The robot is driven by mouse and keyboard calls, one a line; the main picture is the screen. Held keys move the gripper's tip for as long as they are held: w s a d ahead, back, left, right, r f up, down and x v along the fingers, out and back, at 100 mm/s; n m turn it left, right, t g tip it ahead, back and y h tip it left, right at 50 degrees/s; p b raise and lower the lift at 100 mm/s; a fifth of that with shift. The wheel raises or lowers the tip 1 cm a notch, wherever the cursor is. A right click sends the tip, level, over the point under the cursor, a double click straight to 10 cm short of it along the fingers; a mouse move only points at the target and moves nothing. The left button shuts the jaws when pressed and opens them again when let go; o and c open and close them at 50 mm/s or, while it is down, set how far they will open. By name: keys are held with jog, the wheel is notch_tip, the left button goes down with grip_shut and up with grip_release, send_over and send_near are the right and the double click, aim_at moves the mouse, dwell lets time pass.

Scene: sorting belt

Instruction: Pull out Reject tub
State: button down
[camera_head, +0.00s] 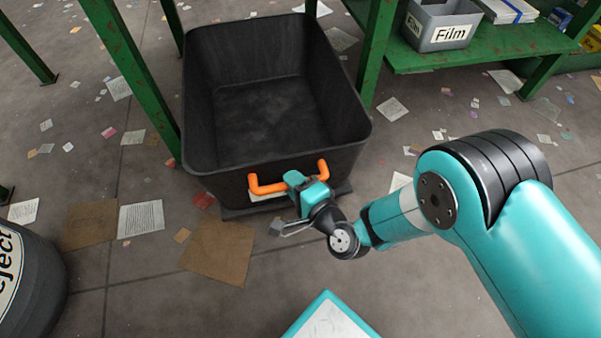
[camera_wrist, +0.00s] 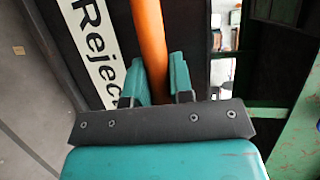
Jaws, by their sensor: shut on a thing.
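The Reject tub (camera_head: 270,164) is a large black open bin, empty inside, standing on the floor between green legs. An orange handle (camera_head: 267,187) runs across its near wall. In the wrist view the tub's white label (camera_wrist: 88,45) reads "Rejec", with the rest cut off or hidden. My gripper (camera_head: 306,182) is at the right part of the handle. In the wrist view, my gripper (camera_wrist: 158,80) has its teal fingers on both sides of the orange handle bar (camera_wrist: 149,45), shut on it.
Green legs (camera_head: 133,75) stand close on the tub's left, and another leg (camera_head: 374,50) on its right. A green shelf (camera_head: 480,50) holds a grey "Film" box (camera_head: 440,25). A dark round bin (camera_head: 35,275) stands at lower left. Paper and cardboard (camera_head: 220,250) litter the floor before the tub.

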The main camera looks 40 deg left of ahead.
jog(key=shift+s, duration=0.3)
jog(key=c, duration=1)
grip_release()
jog(key=shift+a, duration=0.1)
jog(key=shift+w, duration=0.15)
jog(key=shift+d, duration=0.2)
jog(key=p+v, duration=1.7)
jog(key=p, duration=0.7)
jog(key=shift+w+d+p, duration=0.1)
jog(key=shift+p, duration=0.25)
